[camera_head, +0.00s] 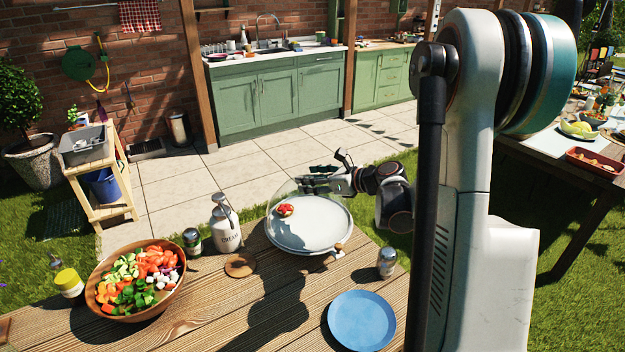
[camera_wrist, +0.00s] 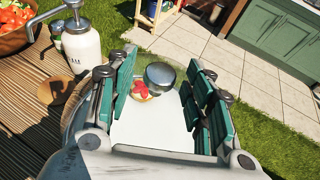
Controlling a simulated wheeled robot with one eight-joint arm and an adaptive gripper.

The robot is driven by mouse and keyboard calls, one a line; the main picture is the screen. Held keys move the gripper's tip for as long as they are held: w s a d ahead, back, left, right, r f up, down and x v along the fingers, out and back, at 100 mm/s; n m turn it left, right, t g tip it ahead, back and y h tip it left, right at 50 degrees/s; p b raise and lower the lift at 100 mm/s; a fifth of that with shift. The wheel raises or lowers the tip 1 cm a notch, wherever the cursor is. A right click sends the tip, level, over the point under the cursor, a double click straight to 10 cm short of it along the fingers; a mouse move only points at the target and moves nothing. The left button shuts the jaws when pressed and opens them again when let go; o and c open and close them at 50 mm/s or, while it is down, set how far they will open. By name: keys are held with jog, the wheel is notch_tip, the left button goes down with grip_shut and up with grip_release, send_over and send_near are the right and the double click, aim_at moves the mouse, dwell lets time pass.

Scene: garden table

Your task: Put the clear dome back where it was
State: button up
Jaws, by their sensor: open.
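The clear dome (camera_head: 282,190) shows as a faint see-through outline over the round white platter (camera_head: 318,232) on the wooden table. A small dessert with red fruit (camera_head: 285,209) is on the platter's left part and shows through the dome. My gripper (camera_head: 322,174) is at the dome's top, above the platter. In the wrist view my gripper (camera_wrist: 163,80) is open, its green pads on either side of a grey metal knob (camera_wrist: 160,74), apparently the dome's. A gap shows between pads and knob. The dome's lower rim is hard to make out.
A white pump bottle (camera_head: 225,225), a small jar (camera_head: 192,241) and a salad bowl (camera_head: 115,312) stand left of the platter. A shaker (camera_head: 386,262) and a blue plate (camera_head: 361,322) are at front right. Bare table (camera_head: 225,310) lies between bowl and plate.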

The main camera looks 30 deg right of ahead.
jog(key=shift+r, duration=0.2)
jog(key=p+v, duration=0.3)
jog(key=v, duration=0.9)
